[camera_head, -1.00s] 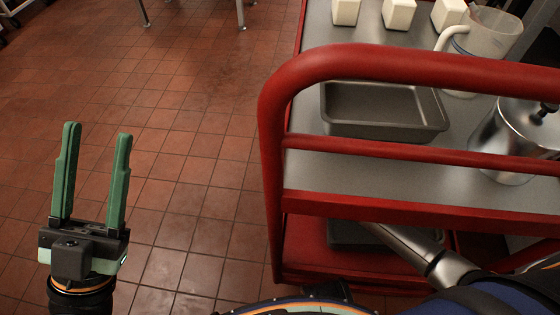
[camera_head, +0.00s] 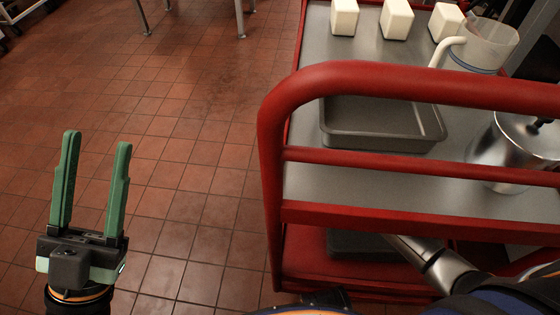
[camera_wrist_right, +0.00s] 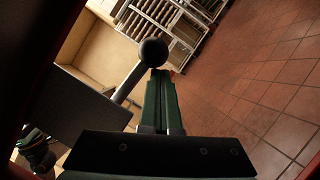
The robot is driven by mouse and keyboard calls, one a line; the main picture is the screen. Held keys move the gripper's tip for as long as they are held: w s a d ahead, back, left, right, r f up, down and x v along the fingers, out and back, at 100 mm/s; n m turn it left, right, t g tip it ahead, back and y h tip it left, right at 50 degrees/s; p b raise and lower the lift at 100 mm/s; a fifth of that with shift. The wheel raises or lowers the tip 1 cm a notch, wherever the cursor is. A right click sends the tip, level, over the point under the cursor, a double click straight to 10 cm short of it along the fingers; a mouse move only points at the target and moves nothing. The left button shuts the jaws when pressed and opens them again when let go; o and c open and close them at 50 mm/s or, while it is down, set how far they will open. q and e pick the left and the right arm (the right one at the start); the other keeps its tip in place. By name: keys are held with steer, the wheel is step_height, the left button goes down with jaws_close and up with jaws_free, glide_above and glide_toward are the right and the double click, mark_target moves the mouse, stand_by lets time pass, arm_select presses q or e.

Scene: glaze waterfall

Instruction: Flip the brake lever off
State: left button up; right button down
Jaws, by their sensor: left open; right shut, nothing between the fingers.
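In the right wrist view, a dark round knob (camera_wrist_right: 153,52) sits on the end of a slanted rod (camera_wrist_right: 130,82), which looks like the brake lever. My right gripper (camera_wrist_right: 160,76) is shut and empty. Its green fingertips are right by the knob in the picture; I cannot tell whether they touch it. In the head view the right gripper and the lever are hidden behind or below the red cart (camera_head: 272,150). My left gripper (camera_head: 93,140) is open and empty over the tiled floor, left of the cart.
On the cart's grey top stand a grey metal pan (camera_head: 385,140), several white blocks (camera_head: 397,20), a clear jug (camera_head: 485,45) with a white handle and a shiny metal canister (camera_head: 510,150). A wire rack (camera_wrist_right: 190,25) stands beyond in the wrist view. The floor at left is clear.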

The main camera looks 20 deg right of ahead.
steer(key=shift+w+d+r+n+y, duration=0.25)
steer(key=shift+r+n, duration=0.35)
steer(key=shift+r, duration=0.75)
steer(key=shift+a+r+n+y, duration=0.15)
steer(key=shift+r+n+y, duration=0.35)
steer(key=shift+r, duration=0.8)
steer(key=s+d+f+b, duration=0.3)
steer(key=s+d+f, duration=0.1)
steer(key=d+f, duration=0.3)
steer(key=shift+s+d+f, duration=0.2)
steer(key=shift+d+f, duration=0.05)
steer(key=shift+f, duration=0.2)
